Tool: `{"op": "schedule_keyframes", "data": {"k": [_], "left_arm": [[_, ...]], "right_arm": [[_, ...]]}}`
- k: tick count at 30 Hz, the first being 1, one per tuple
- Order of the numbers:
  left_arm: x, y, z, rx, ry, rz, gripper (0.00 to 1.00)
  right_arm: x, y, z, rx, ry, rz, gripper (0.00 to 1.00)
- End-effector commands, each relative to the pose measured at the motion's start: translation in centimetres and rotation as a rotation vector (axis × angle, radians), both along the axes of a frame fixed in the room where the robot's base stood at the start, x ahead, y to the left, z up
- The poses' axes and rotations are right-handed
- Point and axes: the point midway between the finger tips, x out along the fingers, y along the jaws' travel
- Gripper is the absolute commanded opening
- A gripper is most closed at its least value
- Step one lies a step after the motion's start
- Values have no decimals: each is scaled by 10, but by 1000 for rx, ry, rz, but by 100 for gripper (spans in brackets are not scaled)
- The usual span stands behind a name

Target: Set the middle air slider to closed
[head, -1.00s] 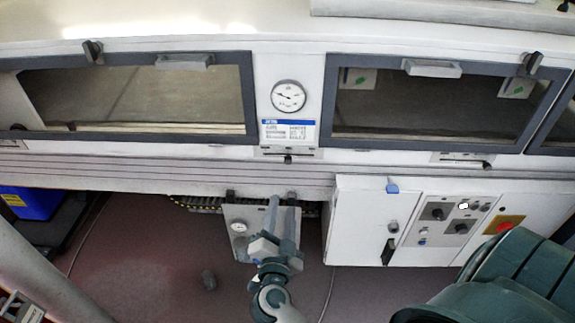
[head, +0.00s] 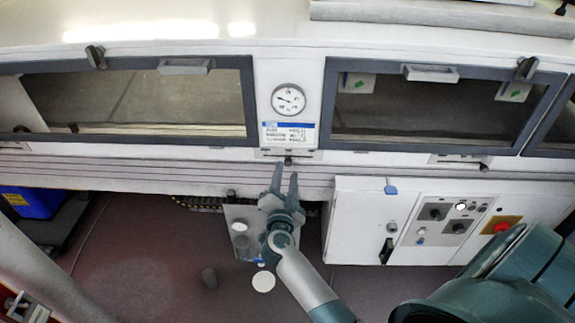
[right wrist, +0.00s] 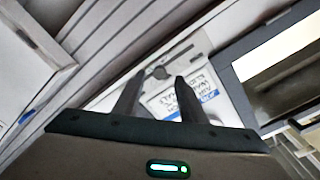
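The middle air slider (head: 288,161) is a small dark knob on a pale slotted plate. It sits under the round dial and the blue-topped label, on the front of the tunnel between two windows. The knob is near the middle of its plate. My right gripper (head: 284,176) is open, its two fingers pointing up just below the knob. In the right wrist view the knob (right wrist: 160,72) shows ahead of and between the open fingertips (right wrist: 158,78), and I see no contact. My left gripper is not in view.
Another slider (head: 483,166) sits under the right window. A white control cabinet (head: 362,222) with switches and a red button stands below right. A small panel with a gauge (head: 239,226) is behind my right gripper. A ribbed ledge (head: 130,172) runs below the windows.

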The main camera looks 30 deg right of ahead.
Motion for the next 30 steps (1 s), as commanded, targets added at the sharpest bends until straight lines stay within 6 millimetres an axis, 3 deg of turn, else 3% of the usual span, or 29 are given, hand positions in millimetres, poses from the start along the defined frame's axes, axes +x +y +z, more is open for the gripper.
{"op": "schedule_keyframes", "data": {"k": [9, 21, 26, 30], "left_arm": [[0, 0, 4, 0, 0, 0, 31], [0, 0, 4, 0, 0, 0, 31], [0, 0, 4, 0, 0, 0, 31], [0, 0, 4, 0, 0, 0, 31]], "right_arm": [[28, -22, 0, 0, 1, -1, 38], [32, -25, 0, 0, 1, -1, 38], [31, -25, 0, 0, 1, -1, 0], [32, -25, 0, 0, 1, -1, 0]]}}
